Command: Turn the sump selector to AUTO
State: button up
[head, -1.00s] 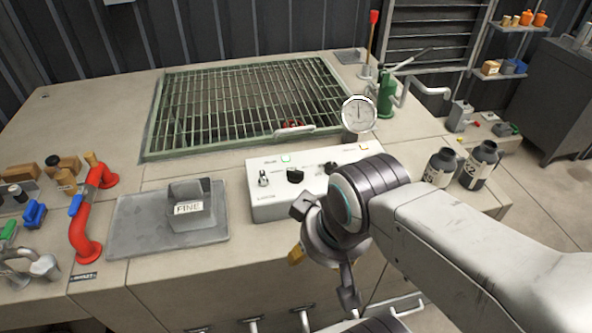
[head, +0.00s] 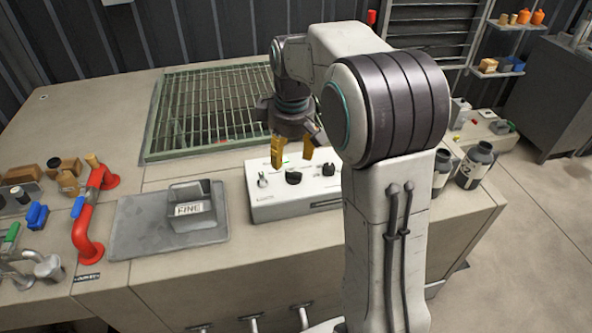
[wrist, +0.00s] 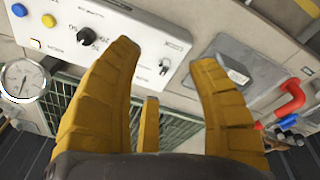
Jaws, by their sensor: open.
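A white control box (head: 290,203) stands on the bench's front part. In the head view its top carries a metal toggle (head: 262,180), a black rotary knob (head: 293,177) in the middle and another black knob (head: 328,168) to the right. The labels are too small to read, so I cannot tell which is the sump selector or its setting. My gripper (head: 292,160) is open and empty, pointing down over the box, its yellow fingers apart from the knobs. The wrist view shows one black knob (wrist: 87,36) left of the fingers and the toggle (wrist: 163,67) between them.
A green grating (head: 190,110) lies behind the box. A grey plate with a block marked FINE (head: 193,208) and a red pipe (head: 84,225) are to the left. Dark bottles (head: 476,165) stand right. A gauge (wrist: 22,82) shows in the wrist view.

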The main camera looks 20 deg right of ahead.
jog(key=w+d+f+n+g, duration=0.1)
jog(key=w+d+f+n, duration=0.1)
jog(key=w+d+f, duration=0.4)
jog(key=n+p, duration=0.2)
send_over(296, 173)
jog(key=shift+g, duration=0.4)
jog(key=f, duration=0.6)
jog(key=shift+w+f, duration=0.2)
jog(key=shift+w+d+f, duration=0.15)
jog(key=shift+f, duration=0.5)
jog(key=shift+f+p, duration=0.5)
jog(key=shift+f, duration=3)
grip_shut()
